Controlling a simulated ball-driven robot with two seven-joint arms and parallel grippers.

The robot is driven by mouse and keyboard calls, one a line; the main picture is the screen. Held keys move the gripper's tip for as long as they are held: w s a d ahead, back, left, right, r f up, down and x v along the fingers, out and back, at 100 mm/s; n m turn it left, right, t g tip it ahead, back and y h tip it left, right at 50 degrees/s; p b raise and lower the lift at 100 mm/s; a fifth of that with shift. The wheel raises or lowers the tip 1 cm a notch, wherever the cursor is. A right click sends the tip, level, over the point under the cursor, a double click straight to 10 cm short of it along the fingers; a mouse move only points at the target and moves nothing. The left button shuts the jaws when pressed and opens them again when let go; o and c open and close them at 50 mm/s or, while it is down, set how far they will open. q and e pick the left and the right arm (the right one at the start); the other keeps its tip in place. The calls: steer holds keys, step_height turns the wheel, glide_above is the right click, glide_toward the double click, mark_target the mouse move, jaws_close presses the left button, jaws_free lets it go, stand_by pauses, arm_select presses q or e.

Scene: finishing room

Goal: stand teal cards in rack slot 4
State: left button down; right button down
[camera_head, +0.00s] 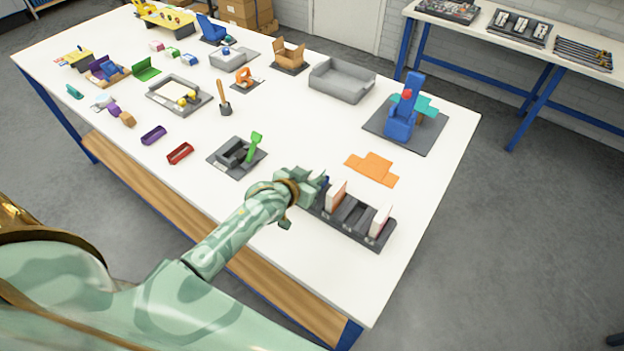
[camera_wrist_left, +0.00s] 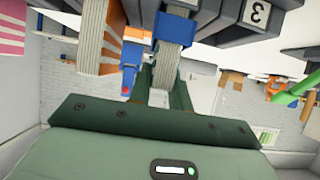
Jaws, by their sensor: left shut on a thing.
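My left gripper (camera_head: 318,184) is at the left end of the dark card rack (camera_head: 352,231). It is shut on a blue-banded stack (camera_wrist_left: 175,27) with pale ribbed edges; in the head view only a sliver of blue shows past the fingers. I cannot tell whether the stack sits in a slot or above it. A rack label reading 3 (camera_wrist_left: 256,12) shows in the wrist view. I cannot make out teal cards for certain. My right gripper is out of view.
An orange flat blank (camera_head: 373,168) lies behind the rack. A blue press (camera_head: 403,118) with a teal piece (camera_head: 428,105) stands on a dark base. The table's front right is clear.

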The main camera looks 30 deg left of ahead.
arm_select(q)
steer(key=shift+f, duration=0.1)
steer(key=c, duration=1.3)
jaws_free()
steer(key=shift+r, duration=0.25)
steer(key=p+v, duration=0.2)
steer(key=v, duration=1)
steer(key=shift+p, duration=0.3)
steer(key=shift+s+d+f, duration=0.1)
